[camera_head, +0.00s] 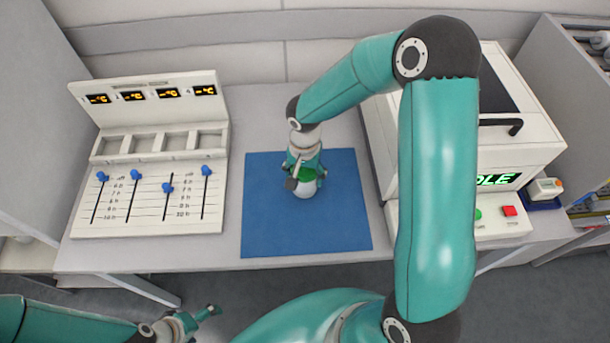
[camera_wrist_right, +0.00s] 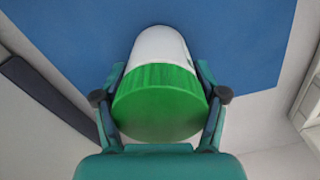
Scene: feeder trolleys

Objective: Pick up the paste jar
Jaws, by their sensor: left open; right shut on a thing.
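The paste jar (camera_head: 305,191) is white with a green lid and is over the blue mat (camera_head: 330,230) in the head view. In the right wrist view the jar (camera_wrist_right: 160,88) lies between the two fingers, its green lid toward the camera. My right gripper (camera_head: 304,176) is shut on the jar, with a finger on each side of the lid. I cannot tell whether the jar's base touches the mat. My left gripper (camera_head: 208,313) is open and empty, low at the bottom left, in front of the table and away from the jar.
A white panel (camera_head: 150,185) with blue sliders, several displays and empty slots stands on the table's left. A white machine (camera_head: 525,135) with a lit display and a red button stands on the right. The mat is otherwise clear.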

